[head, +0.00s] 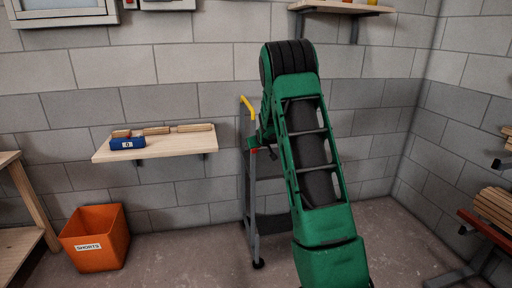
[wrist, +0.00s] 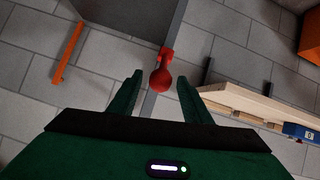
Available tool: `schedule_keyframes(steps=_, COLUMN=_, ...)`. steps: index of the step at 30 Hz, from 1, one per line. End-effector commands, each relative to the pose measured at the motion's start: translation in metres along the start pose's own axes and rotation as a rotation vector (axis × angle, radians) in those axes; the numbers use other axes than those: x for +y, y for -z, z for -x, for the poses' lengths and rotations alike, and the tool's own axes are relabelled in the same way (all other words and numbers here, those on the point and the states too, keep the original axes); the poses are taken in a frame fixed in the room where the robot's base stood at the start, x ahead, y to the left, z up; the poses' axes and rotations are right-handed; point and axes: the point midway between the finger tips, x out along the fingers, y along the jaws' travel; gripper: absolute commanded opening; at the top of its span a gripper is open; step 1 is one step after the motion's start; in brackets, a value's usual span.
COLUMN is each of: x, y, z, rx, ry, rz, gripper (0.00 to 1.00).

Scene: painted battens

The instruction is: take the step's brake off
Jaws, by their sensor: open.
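The step (head: 247,205) is a grey metal frame with a yellow-orange handrail (head: 247,106), standing against the block wall and partly hidden behind my green arm. Its brake (wrist: 161,76) is a red lever with a round knob, mounted on a grey post. A bit of red also shows beside the post in the head view (head: 254,150). My gripper (wrist: 159,79) is open, with one finger on each side of the red knob in the wrist view. I see no contact, and cannot tell how far the knob lies beyond the fingertips. In the head view my arm mostly hides the gripper.
A wooden wall shelf (head: 170,146) left of the step holds a blue block (head: 127,143) and short battens. An orange bin (head: 95,236) marked "SHORTS" stands on the floor below. A batten rack (head: 490,228) is at the right. Floor between bin and step is clear.

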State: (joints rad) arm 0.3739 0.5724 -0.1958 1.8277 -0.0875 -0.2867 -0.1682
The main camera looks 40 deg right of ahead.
Motion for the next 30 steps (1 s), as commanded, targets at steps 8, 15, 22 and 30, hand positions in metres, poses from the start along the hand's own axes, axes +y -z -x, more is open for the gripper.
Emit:
schedule_keyframes(steps=8, x=0.0, y=0.0, z=0.049, rx=0.0, ry=-0.001, rz=-0.001, gripper=0.44)
schedule_keyframes(steps=15, x=0.0, y=0.0, z=0.07, rx=-0.001, ry=-0.002, rz=0.0, gripper=0.44)
schedule_keyframes(steps=22, x=0.0, y=-0.001, z=0.073, rx=-0.002, ry=-0.001, rz=0.0, gripper=0.44)
schedule_keyframes(steps=30, x=0.002, y=-0.018, z=0.064, rx=-0.026, ry=-0.027, rz=0.032, gripper=0.04)
